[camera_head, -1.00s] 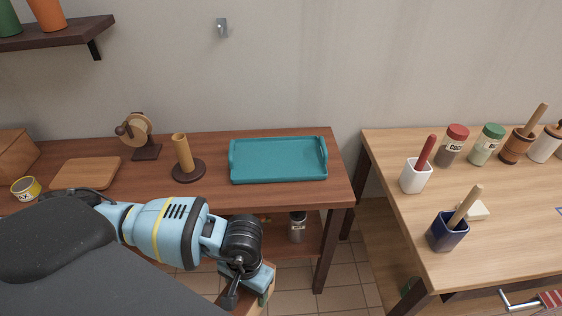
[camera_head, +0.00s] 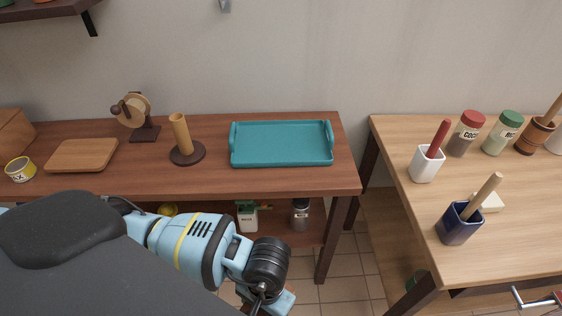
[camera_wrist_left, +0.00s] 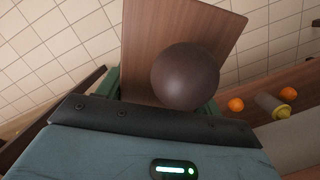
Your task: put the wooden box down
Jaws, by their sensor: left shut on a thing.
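In the left wrist view, the wooden box (camera_wrist_left: 150,45) shows as a flat brown wooden face with a large dark round knob (camera_wrist_left: 185,76) close to the camera. My left gripper (camera_wrist_left: 163,92) is shut on the box, its green fingers at either side of the knob. In the head view, my left gripper (camera_head: 268,300) is at the bottom edge, below and in front of the dark wooden table. The box is almost wholly cut off there. My right gripper is not in view.
A lighter table (camera_head: 400,190) with utensil pots stands right, across a gap.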

